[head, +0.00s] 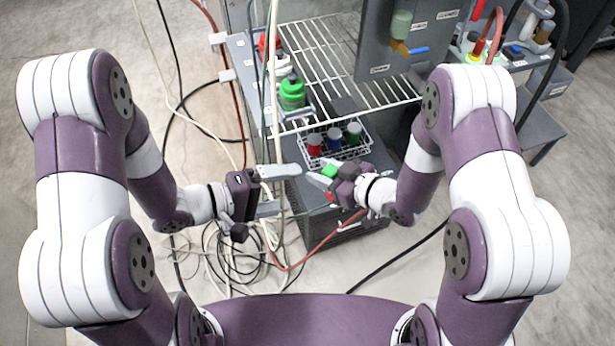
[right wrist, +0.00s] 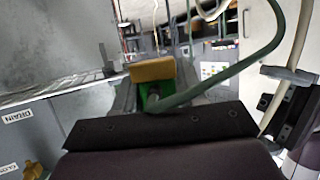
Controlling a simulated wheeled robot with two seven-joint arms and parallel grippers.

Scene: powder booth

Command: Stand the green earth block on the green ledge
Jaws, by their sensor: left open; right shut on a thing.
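The green earth block (head: 329,171) is held in my right gripper (head: 323,180), above the dark cabinet at the front of the booth. In the right wrist view the block (right wrist: 150,88) shows a green body with a tan-yellow top piece. A green hose or cable crosses in front of it; I cannot tell whether it is attached. My left gripper (head: 281,189) is open and empty, its fingers pointing right toward the right gripper. I cannot pick out a green ledge with certainty in either view.
A wire basket (head: 357,153) with red, blue and green jars stands on the dark cabinet (head: 305,200). A wire rack (head: 325,60) lies behind. A green bottle (head: 292,92) stands at left. A grey panel (head: 385,65) hangs at right. Loose cables run near my left gripper.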

